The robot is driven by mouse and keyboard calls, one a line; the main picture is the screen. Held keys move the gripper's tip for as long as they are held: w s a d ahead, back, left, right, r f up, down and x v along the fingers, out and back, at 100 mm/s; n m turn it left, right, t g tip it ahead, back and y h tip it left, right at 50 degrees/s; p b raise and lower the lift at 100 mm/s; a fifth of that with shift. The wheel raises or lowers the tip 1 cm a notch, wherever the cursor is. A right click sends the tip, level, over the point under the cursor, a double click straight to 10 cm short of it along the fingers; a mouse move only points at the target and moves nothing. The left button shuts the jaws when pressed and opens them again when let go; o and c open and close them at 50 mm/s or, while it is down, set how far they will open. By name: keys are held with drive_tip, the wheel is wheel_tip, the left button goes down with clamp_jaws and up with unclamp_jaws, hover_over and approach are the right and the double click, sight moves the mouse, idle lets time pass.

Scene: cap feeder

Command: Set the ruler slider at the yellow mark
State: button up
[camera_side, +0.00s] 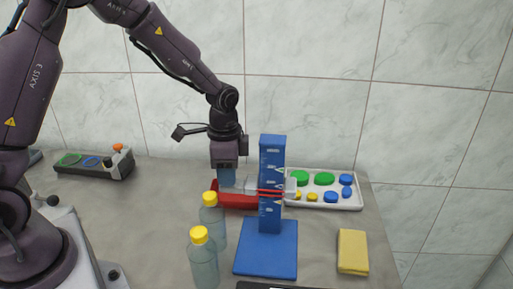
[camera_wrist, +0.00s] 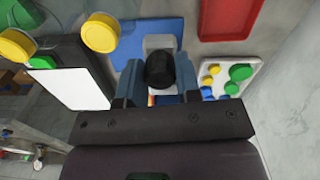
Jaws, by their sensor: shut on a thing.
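The blue ruler (camera_side: 271,150) stands upright on a flat blue base (camera_side: 266,250), with white markings on its face. The slider (camera_side: 271,192), a pale piece with red lines, sits around the ruler below its middle. I cannot make out the yellow mark for certain. My gripper (camera_side: 228,180) is just left of the ruler at about the slider's height. In the wrist view my gripper (camera_wrist: 159,82) has its fingers on both sides of the slider's black knob (camera_wrist: 160,70), shut on it. The base (camera_wrist: 138,40) shows beyond; most of the ruler is hidden there.
Two clear bottles (camera_side: 203,265) with yellow caps stand close in front, left of the base. A red tray (camera_side: 236,202) lies behind the ruler. A white tray (camera_side: 345,204) of coloured caps is at right, near a yellow cloth (camera_side: 353,252). A button box (camera_side: 95,163) is at left.

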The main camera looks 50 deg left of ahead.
drive_tip(key=shift+f, duration=1.4)
drive_tip(key=o, duration=0.7)
drive_tip(key=shift+r, duration=4.05)
